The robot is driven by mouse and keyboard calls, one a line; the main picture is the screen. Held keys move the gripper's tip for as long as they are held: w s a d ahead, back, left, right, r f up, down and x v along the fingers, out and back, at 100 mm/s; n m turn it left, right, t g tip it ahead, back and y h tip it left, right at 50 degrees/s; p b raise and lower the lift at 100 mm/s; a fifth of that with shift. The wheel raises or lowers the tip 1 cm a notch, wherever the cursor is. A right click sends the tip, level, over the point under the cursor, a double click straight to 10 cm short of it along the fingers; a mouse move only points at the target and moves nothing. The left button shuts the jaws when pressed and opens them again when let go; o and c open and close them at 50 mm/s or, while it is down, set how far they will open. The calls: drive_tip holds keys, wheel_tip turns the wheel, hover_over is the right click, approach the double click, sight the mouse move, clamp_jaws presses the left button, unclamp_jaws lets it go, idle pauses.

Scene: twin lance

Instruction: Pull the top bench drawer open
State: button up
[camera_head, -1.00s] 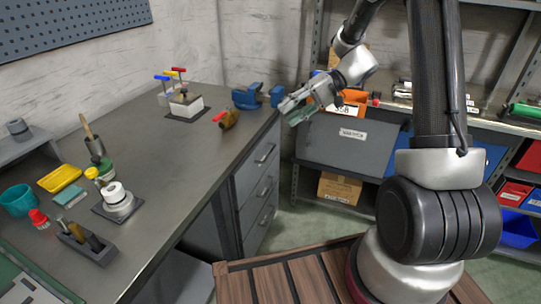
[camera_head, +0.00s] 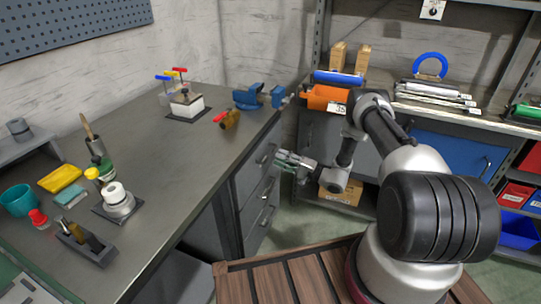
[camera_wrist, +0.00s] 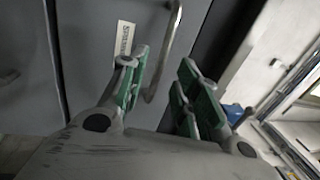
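The bench drawers form a grey stack at the bench's right end. The top drawer (camera_head: 250,172) looks shut and its bar handle (camera_head: 264,155) shows in the head view. My gripper (camera_head: 283,161) is just right of that handle, pointing at the drawer fronts. In the wrist view my gripper (camera_wrist: 165,90) is open, with green-padded fingers apart. A curved metal handle (camera_wrist: 168,50) on a grey labelled front (camera_wrist: 90,60) appears between the fingers in the picture. I cannot tell whether the pads touch it.
The bench top (camera_head: 185,150) holds a blue vise (camera_head: 258,96), a white block with coloured-handled tools (camera_head: 185,105) and several small items. Wooden slats (camera_head: 290,275) lie in front.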

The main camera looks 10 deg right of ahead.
sight(271, 153)
drive_tip(key=shift+x, duration=2.6)
drive_tip(key=shift+c, duration=0.2)
clamp_jaws()
